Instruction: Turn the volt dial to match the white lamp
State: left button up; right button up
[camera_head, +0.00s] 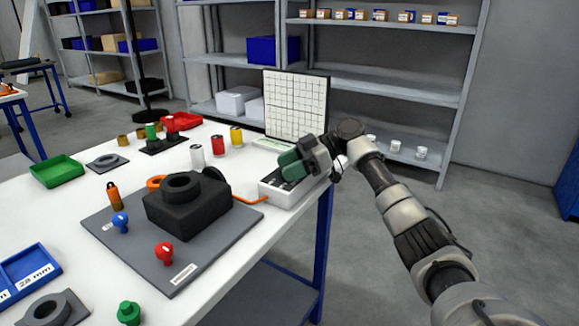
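A white box (279,195) with a dark top stands at the right edge of the table, an orange cable running from its left side. My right gripper (288,165), with green fingers, is right over this box and hides much of its top. I cannot make out a volt dial or a lit white lamp, nor whether the fingers touch anything. The two fingers look close together, but their gap is not clear. A panel with a white grid (296,106) stands upright behind the box. My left gripper is not in view.
A black block with a ring (186,212) sits on a grey plate (222,238) with blue and red knobs. White, red and yellow cylinders (236,136) stand left of the panel. A green tray (58,172) is at the far left. Shelves stand behind.

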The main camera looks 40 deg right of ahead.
jog(key=v, duration=1)
jog(key=shift+d, duration=0.4)
jog(key=shift+s+r, duration=0.1)
